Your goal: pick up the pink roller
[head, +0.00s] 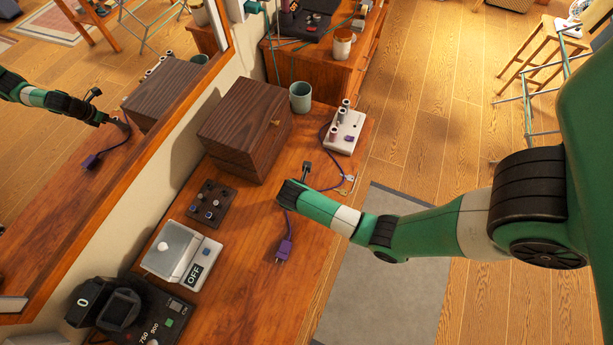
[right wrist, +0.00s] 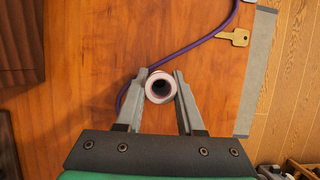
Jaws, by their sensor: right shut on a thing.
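My right gripper (head: 300,185) reaches over the wooden counter from the right. In the right wrist view its two fingers (right wrist: 160,88) are shut on the sides of a pale pink, hollow roller (right wrist: 160,75), seen end-on with a dark bore. In the head view I cannot make out this roller, which the gripper seems to hide. A white roller base (head: 347,143) stands at the counter's far right edge, with several rollers upright on it. My left gripper is not in view.
A purple cord (right wrist: 197,42) runs from the base to a plug (head: 284,250). Keys (head: 347,179) lie near the counter edge. A dark wooden box (head: 245,128), a teal mug (head: 300,97), a knob panel (head: 212,203) and an OFF-labelled device (head: 195,275) stand around. A mirror (head: 110,180) lines the left.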

